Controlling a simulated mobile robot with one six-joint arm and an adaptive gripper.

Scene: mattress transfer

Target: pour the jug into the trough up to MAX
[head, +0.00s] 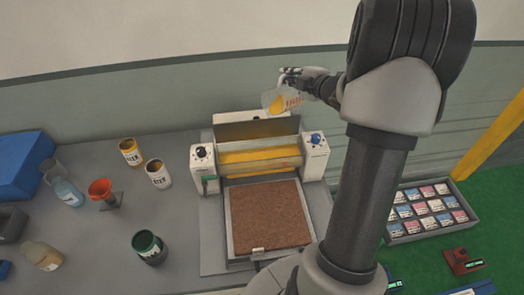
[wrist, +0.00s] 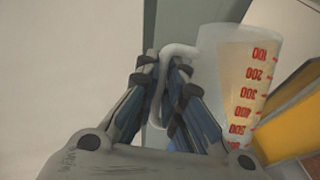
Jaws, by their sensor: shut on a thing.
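A clear jug (head: 281,101) with red marks and yellow-orange liquid is held above the back of the coating machine. It looks tilted in the head view, though how far is hard to tell. My gripper (head: 291,77) is shut on its pale handle; in the wrist view the fingers (wrist: 162,65) close around the handle beside the marked jug wall (wrist: 235,85). The machine has a yellow roller area (head: 258,157) between two white end blocks. The trough's inside and any MAX mark cannot be made out. No falling stream is clearly visible.
A brown board (head: 268,217) lies in front of the roller. A tray of coloured packets (head: 393,228) lies at right.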

